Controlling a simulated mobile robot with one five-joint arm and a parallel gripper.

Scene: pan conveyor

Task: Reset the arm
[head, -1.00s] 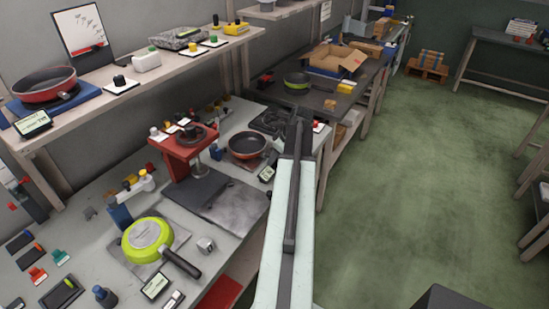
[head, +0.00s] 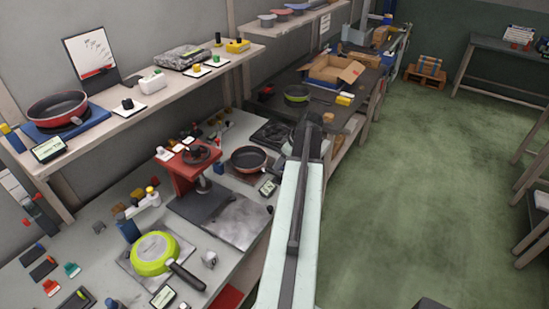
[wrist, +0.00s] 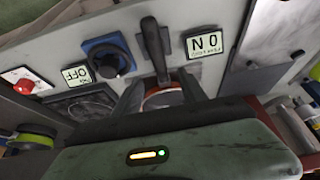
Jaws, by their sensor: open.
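My arm (head: 297,215) reaches forward over the right edge of the workbench (head: 95,262) in the head view. Its far end hides my gripper there. In the wrist view my gripper (wrist: 160,82) is open, with its two dark fingers apart. A pan with a black handle (wrist: 154,46) and a reddish rim (wrist: 163,99) shows beyond and between the fingers; I see no grip on it.
A red press (head: 193,168), an upturned green pan (head: 155,253) and a dark pan (head: 249,159) stand on the workbench left of my arm. A shelf (head: 140,113) carries another pan (head: 57,109). An open carton (head: 335,70) is farther back. The floor (head: 410,190) at right is clear.

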